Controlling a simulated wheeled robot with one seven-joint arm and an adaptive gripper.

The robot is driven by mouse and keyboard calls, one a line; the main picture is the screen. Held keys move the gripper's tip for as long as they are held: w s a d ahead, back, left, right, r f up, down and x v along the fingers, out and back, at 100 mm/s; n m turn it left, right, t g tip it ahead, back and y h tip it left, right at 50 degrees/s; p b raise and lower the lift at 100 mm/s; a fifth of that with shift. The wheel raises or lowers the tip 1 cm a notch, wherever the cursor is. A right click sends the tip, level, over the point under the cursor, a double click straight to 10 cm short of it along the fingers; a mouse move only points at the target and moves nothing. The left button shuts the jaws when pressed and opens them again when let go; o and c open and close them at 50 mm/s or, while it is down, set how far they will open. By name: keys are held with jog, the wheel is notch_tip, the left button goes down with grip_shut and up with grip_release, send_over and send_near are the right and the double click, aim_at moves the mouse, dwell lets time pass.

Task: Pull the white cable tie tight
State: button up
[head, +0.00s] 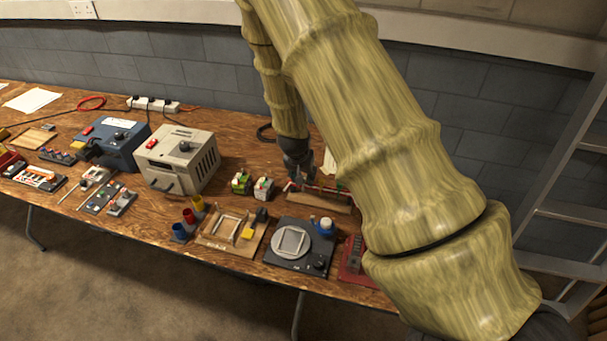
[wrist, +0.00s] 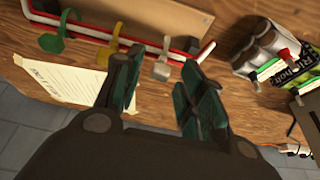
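In the wrist view a white cable tie (wrist: 162,68) hangs on a red and white cable run (wrist: 188,46) along the front of a wooden board (wrist: 165,18). My gripper (wrist: 161,62) is open, its two dark green fingers apart. The white tie shows in the gap between the fingertips, with space visible on both sides. Whether the fingertips are level with it in depth I cannot tell. A green tie (wrist: 55,42) and an olive-yellow tie (wrist: 108,54) are on the left. In the head view my gripper (head: 297,172) is at the board, and the ties are too small to tell.
A taped paper sheet (wrist: 62,80) lies left of the fingers in the wrist view. In the head view a grey instrument box (head: 178,158) and a black plate device (head: 292,243) stand on the table.

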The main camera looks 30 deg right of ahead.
grip_shut()
jog(key=shift+r, duration=0.1)
notch_tip(320, 180, up, 4)
jog(key=p, duration=0.2)
jog(key=shift+r+p, duration=0.2)
jog(key=shift+p, duration=0.15)
grip_release()
